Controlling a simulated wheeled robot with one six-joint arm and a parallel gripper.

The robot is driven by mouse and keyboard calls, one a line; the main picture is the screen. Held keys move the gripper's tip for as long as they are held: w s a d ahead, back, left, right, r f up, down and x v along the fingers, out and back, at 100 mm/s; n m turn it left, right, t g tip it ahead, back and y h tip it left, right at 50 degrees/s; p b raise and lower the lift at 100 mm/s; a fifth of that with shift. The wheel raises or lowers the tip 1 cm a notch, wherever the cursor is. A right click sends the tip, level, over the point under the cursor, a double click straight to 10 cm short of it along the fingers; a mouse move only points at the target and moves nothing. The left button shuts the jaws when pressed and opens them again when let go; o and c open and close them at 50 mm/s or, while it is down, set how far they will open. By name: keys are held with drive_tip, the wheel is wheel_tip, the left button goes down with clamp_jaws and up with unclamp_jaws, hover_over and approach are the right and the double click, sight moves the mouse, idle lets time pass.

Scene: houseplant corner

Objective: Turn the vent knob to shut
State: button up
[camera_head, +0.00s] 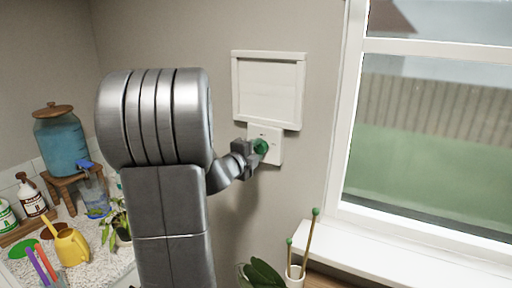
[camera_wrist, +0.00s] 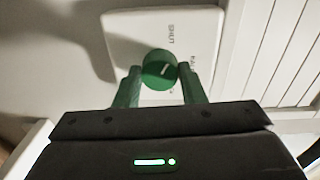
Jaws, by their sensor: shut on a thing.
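The green round vent knob (camera_head: 261,146) sits on a white wall plate (camera_head: 272,155) below a white framed vent panel (camera_head: 268,90). In the wrist view the knob (camera_wrist: 160,69) shows between the two green fingers of my gripper (camera_wrist: 160,84). My gripper (camera_head: 252,150) is shut on the knob. A pale line on the knob's face tilts up and right in that view. The plate (camera_wrist: 130,32) carries the word "SHUT" above the knob and another label to the right, partly hidden by a finger.
A window (camera_head: 430,120) with a white sill (camera_head: 410,250) is at the right. A counter at the left holds a blue water dispenser (camera_head: 62,142), a yellow watering can (camera_head: 72,249) and bottles. A plant and a pot with green-tipped sticks (camera_head: 295,272) stand below the plate.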

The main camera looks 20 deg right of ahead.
drive_tip(key=shift+n+p, duration=0.3)
drive_tip(key=shift+n, duration=0.5)
drive_tip(key=o, duration=1)
drive_tip(key=b+v, duration=0.2)
drive_tip(key=v, duration=1.1)
drive_tip(key=shift+s+a+f, duration=0.1)
drive_tip(key=shift+s+a, duration=0.1)
drive_tip(key=shift+a, duration=0.15)
drive_tip(key=shift+d, duration=0.15)
